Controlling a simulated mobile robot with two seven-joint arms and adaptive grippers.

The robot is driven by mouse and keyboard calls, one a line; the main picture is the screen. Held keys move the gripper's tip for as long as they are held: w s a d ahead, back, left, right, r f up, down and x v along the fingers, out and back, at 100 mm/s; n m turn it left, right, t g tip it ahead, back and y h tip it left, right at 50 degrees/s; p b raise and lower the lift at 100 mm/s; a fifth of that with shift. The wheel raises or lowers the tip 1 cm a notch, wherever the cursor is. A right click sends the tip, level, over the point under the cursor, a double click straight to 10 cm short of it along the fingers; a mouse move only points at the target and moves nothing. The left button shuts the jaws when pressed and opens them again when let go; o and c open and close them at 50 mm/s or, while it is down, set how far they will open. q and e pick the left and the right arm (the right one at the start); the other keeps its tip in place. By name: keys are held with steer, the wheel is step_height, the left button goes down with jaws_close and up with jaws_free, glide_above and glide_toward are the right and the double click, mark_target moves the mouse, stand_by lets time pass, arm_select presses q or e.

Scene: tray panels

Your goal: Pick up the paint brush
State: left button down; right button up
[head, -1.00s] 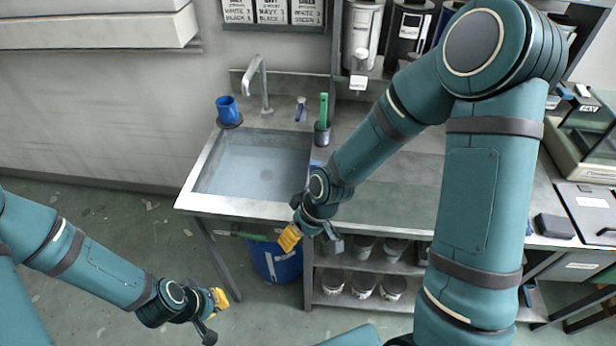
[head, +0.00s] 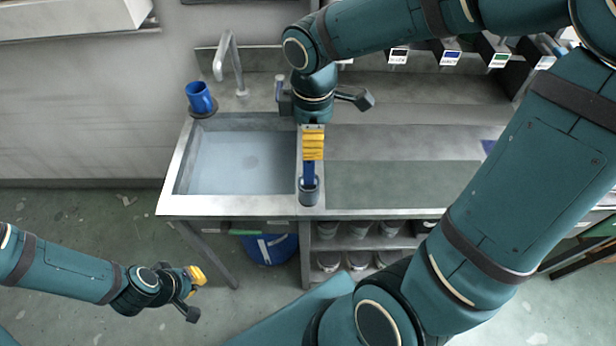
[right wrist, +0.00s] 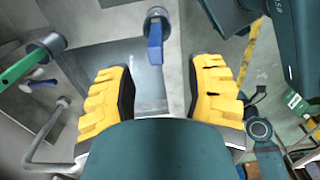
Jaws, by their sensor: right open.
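A blue-handled tool (head: 309,172), which looks like the paint brush, stands in a grey cup (head: 309,194) on the counter by the sink's right edge. In the right wrist view the blue handle (right wrist: 155,46) shows beyond and between the fingertips, apart from both fingers. My right gripper (head: 313,150) is above it with its fingers pointing down; it is open and empty in the right wrist view (right wrist: 163,66). In the head view its fingers cover the handle's upper part. My left gripper (head: 200,280) hangs low at the left, away from the counter; its opening is unclear.
A sink (head: 182,178) with a tall faucet (head: 228,55) lies left of the cup. A green handle (right wrist: 22,68) in another holder shows in the right wrist view.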

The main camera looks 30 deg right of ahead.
mark_target(309, 178)
steer(key=shift+w+f, duration=0.15)
steer(key=shift+f, duration=0.7)
steer(key=shift+f+b, duration=0.3)
steer(key=shift+f, duration=0.45)
steer(key=f, duration=0.2)
steer(key=f+b, duration=0.1)
steer(key=shift+w+a+f, duration=0.1)
steer(key=shift+w+f, duration=0.2)
steer(key=shift+f, duration=0.6)
steer(key=shift+c, duration=0.4)
jaws_close()
